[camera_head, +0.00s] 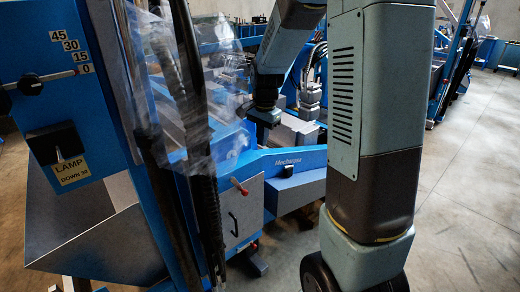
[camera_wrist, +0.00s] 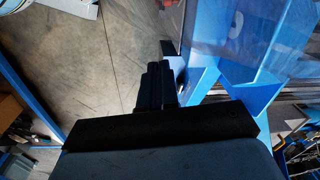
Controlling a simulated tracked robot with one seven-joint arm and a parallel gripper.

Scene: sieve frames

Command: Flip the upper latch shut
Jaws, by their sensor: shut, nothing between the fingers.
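A small red-tipped lever (camera_head: 239,186), apparently the upper latch, sits at the top of a grey door panel (camera_head: 236,215) on the blue machine in the head view. It slants from upper left to lower right; I cannot tell whether it is latched. A second small red tip (camera_head: 254,246) shows low on the door's right side. My gripper (camera_head: 265,117) is above and behind the blue beam, apart from the lever, its tips partly hard to see. In the wrist view my gripper (camera_wrist: 158,68) shows its dark fingers together and empty, beside the blue frame. I cannot make out the latch there.
The blue beam (camera_head: 285,163) juts right above the door. Clear plastic sheeting (camera_head: 205,100) and black hoses (camera_head: 207,215) hang left of the door. A grey chute (camera_head: 95,245) stands at left. Open concrete floor (camera_head: 465,200) lies to the right.

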